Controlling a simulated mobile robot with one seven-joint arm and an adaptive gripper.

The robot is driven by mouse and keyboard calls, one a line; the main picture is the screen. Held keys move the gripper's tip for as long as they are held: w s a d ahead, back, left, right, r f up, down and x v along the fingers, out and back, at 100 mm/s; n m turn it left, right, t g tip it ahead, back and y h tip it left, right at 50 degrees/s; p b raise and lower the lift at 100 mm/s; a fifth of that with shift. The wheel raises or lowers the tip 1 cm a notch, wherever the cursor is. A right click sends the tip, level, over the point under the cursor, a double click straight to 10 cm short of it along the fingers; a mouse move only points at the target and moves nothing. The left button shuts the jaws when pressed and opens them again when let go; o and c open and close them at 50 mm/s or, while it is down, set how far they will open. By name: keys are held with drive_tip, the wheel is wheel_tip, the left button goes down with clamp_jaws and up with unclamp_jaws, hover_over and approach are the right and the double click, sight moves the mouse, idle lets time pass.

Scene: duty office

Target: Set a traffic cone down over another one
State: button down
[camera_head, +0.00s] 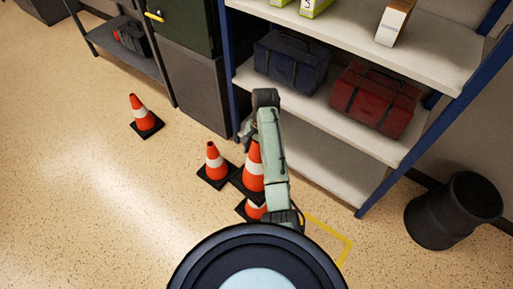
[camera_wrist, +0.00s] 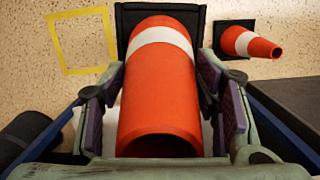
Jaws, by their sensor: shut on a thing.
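My gripper (camera_wrist: 160,80) is shut on an orange cone (camera_wrist: 158,95) with a white band, its pads on both sides of the upper body. In the head view the held cone (camera_head: 252,176) looks upright, its black base lowest. Another cone (camera_head: 256,211) shows just below that base, mostly hidden by it and my arm; I cannot tell whether the two touch or how far one is inside the other. A third cone (camera_head: 214,163) stands close to the left. A cone also shows at the right of the wrist view (camera_wrist: 247,44).
Another cone (camera_head: 141,115) stands farther left. A blue-framed shelf (camera_head: 330,125) with toolboxes (camera_head: 290,62) stands behind my gripper. A black bin (camera_head: 455,210) is at right. Yellow floor tape (camera_wrist: 57,43) lies beside the held cone.

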drive_tip(key=shift+w+f+b, duration=0.1)
drive_tip(key=shift+f+b, duration=0.3)
drive_tip(key=shift+f, duration=2.85)
wheel_tip(320, 180, down, 22)
drive_tip(key=b, duration=1.4)
drive_tip(key=shift+b, duration=0.3)
drive_tip(key=shift+f, duration=0.1)
drive_tip(key=c, duration=0.8)
unclamp_jaws()
drive_tip(key=o, duration=0.3)
drive_tip(key=r, duration=0.4)
drive_tip(key=w+r, duration=0.1)
drive_tip(key=r, duration=0.3)
drive_tip(key=d+r, duration=0.1)
drive_tip(key=r, duration=0.3)
drive_tip(key=shift+w+d, duration=0.1)
drive_tip(key=shift+w, duration=0.05)
